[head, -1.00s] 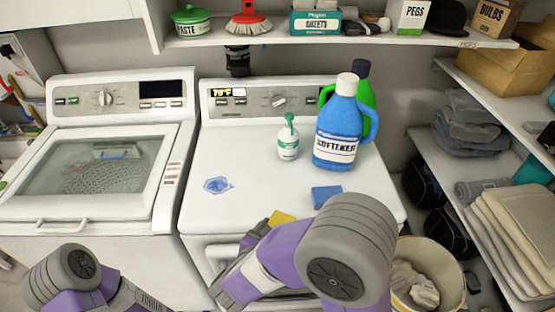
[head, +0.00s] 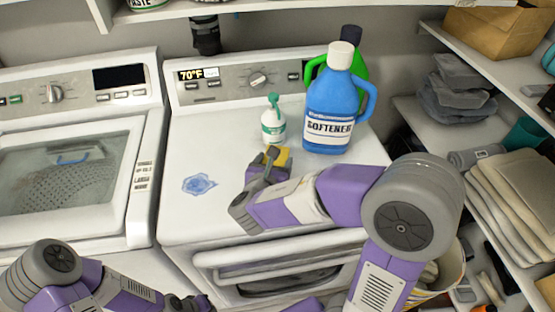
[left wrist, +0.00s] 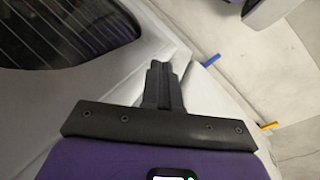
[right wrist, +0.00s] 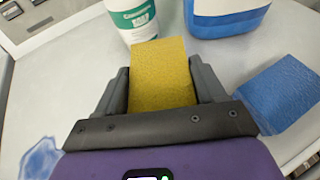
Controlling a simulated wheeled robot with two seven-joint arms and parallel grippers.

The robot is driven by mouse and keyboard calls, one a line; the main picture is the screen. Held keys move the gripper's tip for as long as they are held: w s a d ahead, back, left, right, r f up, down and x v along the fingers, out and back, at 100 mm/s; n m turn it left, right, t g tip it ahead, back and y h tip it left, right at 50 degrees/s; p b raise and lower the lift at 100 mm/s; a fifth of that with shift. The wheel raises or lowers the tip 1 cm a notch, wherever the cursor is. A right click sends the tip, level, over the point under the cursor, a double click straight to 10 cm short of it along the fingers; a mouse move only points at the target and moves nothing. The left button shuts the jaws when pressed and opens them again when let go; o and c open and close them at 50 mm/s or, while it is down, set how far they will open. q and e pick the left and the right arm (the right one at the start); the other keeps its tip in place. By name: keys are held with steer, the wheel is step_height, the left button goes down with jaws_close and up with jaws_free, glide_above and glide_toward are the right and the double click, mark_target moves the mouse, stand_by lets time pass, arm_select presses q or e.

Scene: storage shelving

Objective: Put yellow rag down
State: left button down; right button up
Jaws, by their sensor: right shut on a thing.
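The yellow rag (head: 283,157), a block-like yellow piece, is between the fingers of my right gripper (head: 266,160), over the top of the right-hand white machine (head: 230,125). In the right wrist view the rag (right wrist: 161,75) fills the space between both fingers of the right gripper (right wrist: 163,82), which is shut on it. I cannot tell whether the rag touches the machine top. My left gripper (left wrist: 160,85) has its fingers together with nothing visible between them. It is low in front of the machines in the head view (head: 190,302).
A small white-green bottle (head: 273,122) stands just behind the rag. A blue softener jug (head: 335,105) and a green jug (head: 362,68) stand to its right. A blue sponge (right wrist: 281,92) lies right of my right gripper. A blue spill (head: 199,184) lies to the left.

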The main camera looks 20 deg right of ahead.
mark_target(278, 160)
steer(key=w+d, duration=0.2)
steer(key=w, duration=0.1)
steer(key=shift+w+d, duration=0.35)
steer(key=shift+d, duration=0.05)
step_height(278, 160, down, 4)
steer(key=shift+a+r+b, duration=0.1)
steer(key=shift+r+b, duration=0.05)
steer(key=shift+b, duration=1)
steer(key=shift+r, duration=0.1)
steer(key=shift+f, duration=0.2)
steer(key=o, duration=1)
